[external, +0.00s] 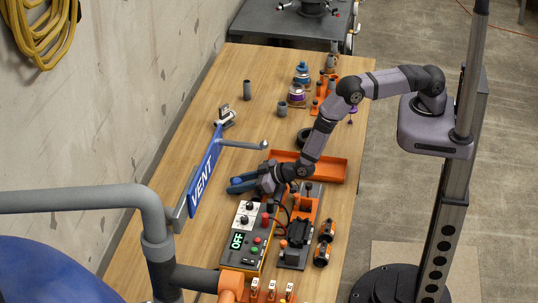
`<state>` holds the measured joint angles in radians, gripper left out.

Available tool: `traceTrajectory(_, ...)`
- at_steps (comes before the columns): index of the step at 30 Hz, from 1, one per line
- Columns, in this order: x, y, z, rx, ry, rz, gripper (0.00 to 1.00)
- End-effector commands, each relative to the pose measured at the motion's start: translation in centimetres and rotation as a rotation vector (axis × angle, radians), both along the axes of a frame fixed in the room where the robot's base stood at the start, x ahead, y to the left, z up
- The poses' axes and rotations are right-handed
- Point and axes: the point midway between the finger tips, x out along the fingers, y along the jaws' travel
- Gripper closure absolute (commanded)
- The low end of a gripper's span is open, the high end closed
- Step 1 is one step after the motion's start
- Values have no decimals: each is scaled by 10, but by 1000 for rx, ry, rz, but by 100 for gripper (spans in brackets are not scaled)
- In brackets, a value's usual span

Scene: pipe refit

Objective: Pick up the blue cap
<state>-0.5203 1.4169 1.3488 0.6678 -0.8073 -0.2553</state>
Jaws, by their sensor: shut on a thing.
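My gripper (262,184) is low over the middle of the bench, pointing left, at the left end of the orange tray. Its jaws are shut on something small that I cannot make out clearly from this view. A dark blue piece (241,184) shows right at the gripper's left side; its exact shape is hard to tell. A small container with a blue top (302,67) stands at the back of the bench, well apart from my gripper.
An orange tray (331,169) lies beside my arm. A blue VENT sign (205,170) with a grey pipe stands left. Grey pipe pieces (247,90) stand at the back.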

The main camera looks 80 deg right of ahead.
Motion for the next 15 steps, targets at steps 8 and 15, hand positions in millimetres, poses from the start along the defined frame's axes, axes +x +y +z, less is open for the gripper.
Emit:
traceTrajectory(8,1,0,25,2,-3,-1,90)
traceTrajectory(15,1,0,59,1,-3,0,90)
